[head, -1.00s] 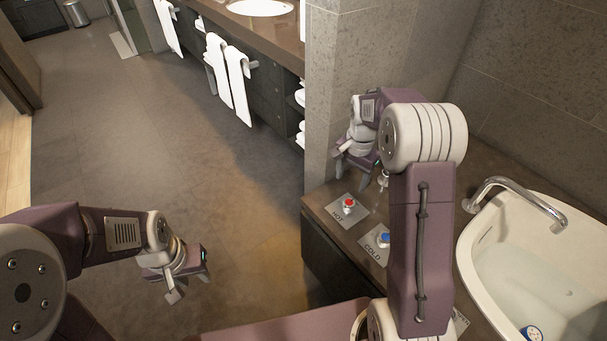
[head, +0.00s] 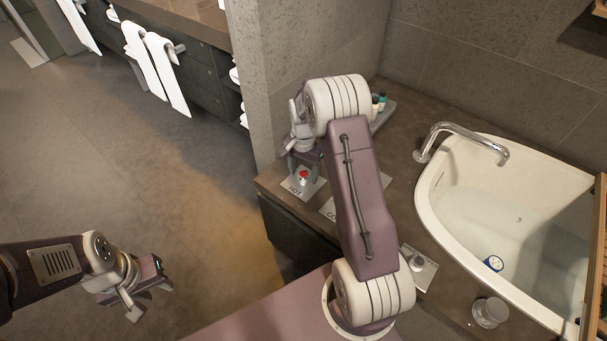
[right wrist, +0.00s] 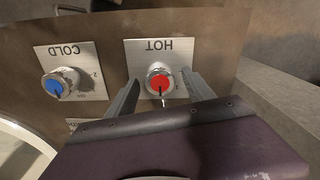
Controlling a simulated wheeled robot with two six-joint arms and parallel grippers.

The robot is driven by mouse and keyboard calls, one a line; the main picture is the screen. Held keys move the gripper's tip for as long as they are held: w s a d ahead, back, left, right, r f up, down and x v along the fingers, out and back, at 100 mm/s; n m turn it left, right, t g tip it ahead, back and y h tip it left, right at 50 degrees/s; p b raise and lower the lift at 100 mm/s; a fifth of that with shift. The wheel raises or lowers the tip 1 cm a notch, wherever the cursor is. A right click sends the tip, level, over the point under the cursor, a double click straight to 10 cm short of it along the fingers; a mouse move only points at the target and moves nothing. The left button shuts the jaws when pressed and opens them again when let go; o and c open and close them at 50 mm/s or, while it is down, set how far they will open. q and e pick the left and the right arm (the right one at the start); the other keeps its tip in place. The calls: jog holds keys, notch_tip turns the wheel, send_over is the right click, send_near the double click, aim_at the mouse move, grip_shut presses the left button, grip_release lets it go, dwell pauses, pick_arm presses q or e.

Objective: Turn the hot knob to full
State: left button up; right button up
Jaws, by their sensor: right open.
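The hot knob (head: 303,175) has a red cap and sits on a metal plate marked HOT near the counter's corner. In the right wrist view the hot knob (right wrist: 160,82) lies between the two fingers, with gaps on both sides. My right gripper (right wrist: 158,92) is open around it; I see no finger touching it. In the head view my right gripper (head: 304,165) is over the hot plate, partly hidden by my arm. The blue cold knob (right wrist: 56,86) is on its own plate to the left in the wrist view. My left gripper (head: 150,291) hangs empty over the floor.
A sunken basin (head: 428,208) with water and a chrome faucet (head: 465,130) is at the right. A small blue-and-white round item (head: 493,263) lies in it. A glass (head: 489,311) stands on the counter's front. A stone wall (head: 247,85) rises beside the hot plate.

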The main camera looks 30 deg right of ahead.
grip_shut()
jog(key=shift+r+n+p, duration=0.2)
jog(key=shift+n+p, duration=0.3)
jog(key=shift+p, duration=0.25)
jog(key=shift+r+n+p, duration=0.1)
jog(key=shift+n+p, duration=1)
jog(key=shift+p, duration=0.1)
jog(key=n+p, duration=0.3)
jog(key=n, duration=0.1)
jog(key=shift+n, duration=0.3)
jog(key=n+p, duration=0.3)
jog(key=n, duration=0.2)
jog(key=shift+f+n+p, duration=0.15)
jog(key=shift+n+p, duration=0.25)
jog(key=shift+n, duration=0.85)
jog(key=shift+f+n+p, duration=0.1)
jog(key=shift+n+p, duration=0.25)
jog(key=shift+n, duration=0.9)
grip_release()
